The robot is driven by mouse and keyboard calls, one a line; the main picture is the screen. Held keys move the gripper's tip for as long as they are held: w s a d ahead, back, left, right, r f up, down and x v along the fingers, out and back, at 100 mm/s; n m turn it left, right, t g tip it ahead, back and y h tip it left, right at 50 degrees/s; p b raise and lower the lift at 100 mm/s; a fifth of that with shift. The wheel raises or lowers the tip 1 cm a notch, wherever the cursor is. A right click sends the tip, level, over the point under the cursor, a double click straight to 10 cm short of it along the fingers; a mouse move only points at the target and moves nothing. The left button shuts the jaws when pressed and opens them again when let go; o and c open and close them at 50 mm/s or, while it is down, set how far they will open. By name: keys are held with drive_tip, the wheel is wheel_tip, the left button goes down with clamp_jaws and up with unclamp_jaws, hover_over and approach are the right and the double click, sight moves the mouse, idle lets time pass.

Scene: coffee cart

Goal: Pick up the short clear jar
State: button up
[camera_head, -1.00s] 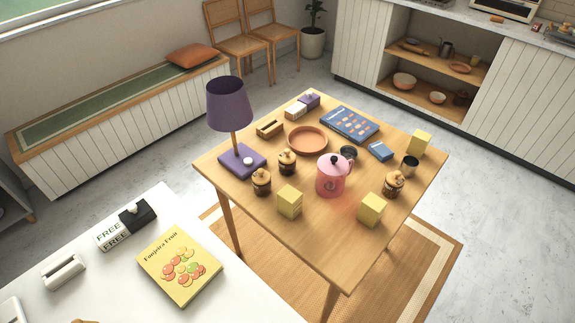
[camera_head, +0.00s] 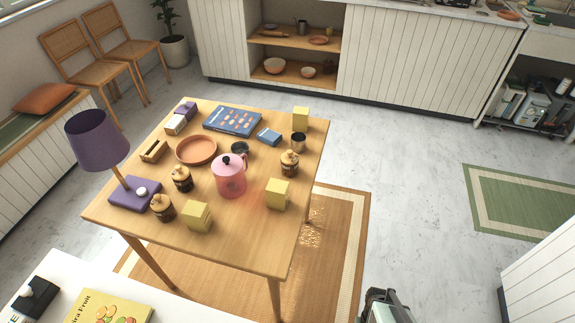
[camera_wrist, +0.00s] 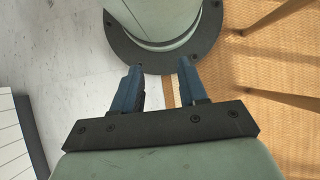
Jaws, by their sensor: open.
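No jar in the head view clearly stands out as the short clear jar. A small dark, glassy round vessel (camera_head: 240,149) stands behind the pink lidded pot (camera_head: 229,180), and I cannot tell whether it is the jar. Three small jars with dark contents and tan tops stand on the table: one at the right (camera_head: 289,164), one left of the pot (camera_head: 182,179) and one at the front left (camera_head: 162,208). My gripper (camera_wrist: 159,68) is open and empty in the wrist view, pointing down above the floor and rug, away from the tabletop.
A white counter (camera_head: 190,312) is in front. The floor right of the table is clear.

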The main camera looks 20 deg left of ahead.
idle(0.3)
drive_tip(key=o, duration=0.9)
